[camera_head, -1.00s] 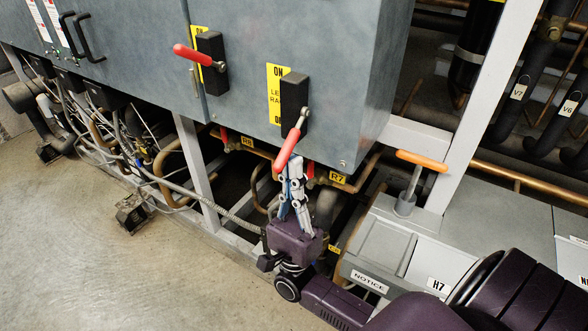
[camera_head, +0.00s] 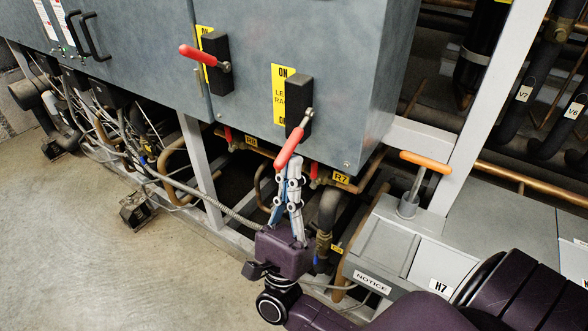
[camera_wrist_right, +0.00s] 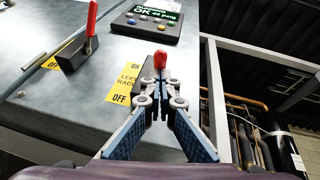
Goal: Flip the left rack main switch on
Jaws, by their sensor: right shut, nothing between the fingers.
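The left rack main switch is a black block (camera_head: 298,95) with a red lever (camera_head: 290,148) on the grey cabinet's front, beside a yellow ON/OFF label (camera_head: 281,92). Its lever slants down and to the left, toward the OFF end. My right gripper (camera_head: 291,165) is just below the lever's lower end, fingers pointing up, shut and empty. In the right wrist view the lever's red tip (camera_wrist_right: 160,58) shows just beyond the closed fingertips (camera_wrist_right: 160,80). I cannot tell if they touch. My left gripper is not in view.
A second switch with a red lever (camera_head: 198,54) sits to the left on the cabinet (camera_head: 350,60). An orange T-handle (camera_head: 425,161) stands to the right. Pipes and a frame post (camera_head: 200,160) lie under the cabinet. The floor at left is open.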

